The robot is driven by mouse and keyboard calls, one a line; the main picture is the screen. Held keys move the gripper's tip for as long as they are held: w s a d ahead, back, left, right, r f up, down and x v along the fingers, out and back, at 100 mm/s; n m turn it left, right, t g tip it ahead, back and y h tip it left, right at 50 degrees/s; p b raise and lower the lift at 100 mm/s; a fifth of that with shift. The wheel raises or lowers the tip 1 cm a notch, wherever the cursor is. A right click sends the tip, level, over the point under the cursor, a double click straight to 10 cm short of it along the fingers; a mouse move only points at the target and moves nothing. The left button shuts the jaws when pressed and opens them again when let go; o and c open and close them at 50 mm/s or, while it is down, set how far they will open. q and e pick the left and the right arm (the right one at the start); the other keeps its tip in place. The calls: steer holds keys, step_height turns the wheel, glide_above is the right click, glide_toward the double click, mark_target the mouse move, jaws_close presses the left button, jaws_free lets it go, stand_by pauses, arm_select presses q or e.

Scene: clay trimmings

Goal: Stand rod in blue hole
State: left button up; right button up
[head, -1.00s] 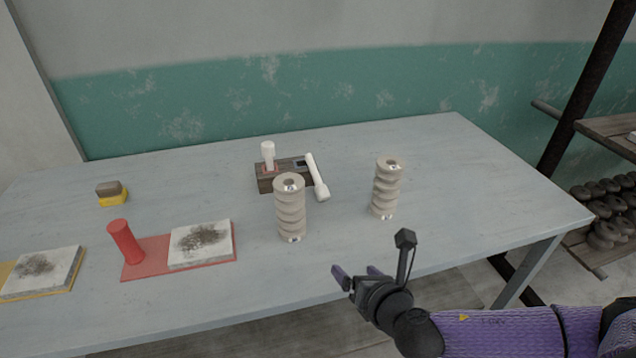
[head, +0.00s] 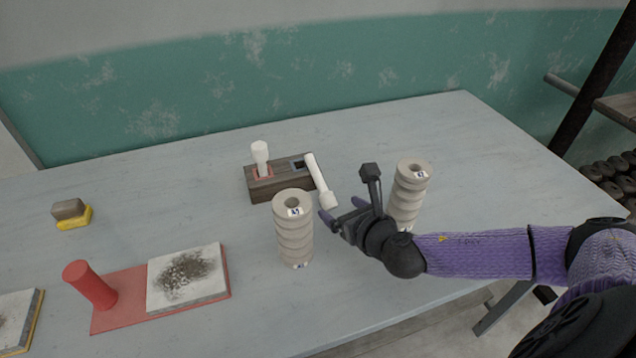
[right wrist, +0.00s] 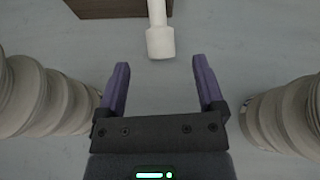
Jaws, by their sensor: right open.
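A white rod (head: 320,180) with a thick end leans on the right end of a dark wooden block (head: 280,188), its thick end low toward me. It also shows in the right wrist view (right wrist: 160,42), just beyond my fingertips and between their lines. The blue-rimmed hole (head: 298,164) in the block's top looks empty. A second white rod (head: 261,158) stands upright in the red-rimmed hole. My right gripper (head: 340,210) is open and empty, short of the leaning rod; its purple fingers show in the right wrist view (right wrist: 161,66). My left gripper is out of view.
Ribbed clay columns stand left (head: 293,232) and right (head: 408,190) of my right gripper, close on both sides. A red board (head: 120,318) with a red cylinder (head: 90,284) and a yellow-based block (head: 72,215) lie left. The table's far right is clear.

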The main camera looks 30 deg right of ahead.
mark_target(331, 201)
steer(key=b+x, duration=0.3)
steer(key=x, duration=0.3)
steer(key=shift+f, duration=0.15)
steer(key=shift+w, duration=0.3)
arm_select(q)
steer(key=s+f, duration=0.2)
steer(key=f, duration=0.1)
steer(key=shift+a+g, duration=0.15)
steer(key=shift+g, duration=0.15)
arm_select(e)
steer(key=c, duration=0.9)
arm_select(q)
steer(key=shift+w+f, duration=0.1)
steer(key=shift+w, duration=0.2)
arm_select(e)
jaws_close()
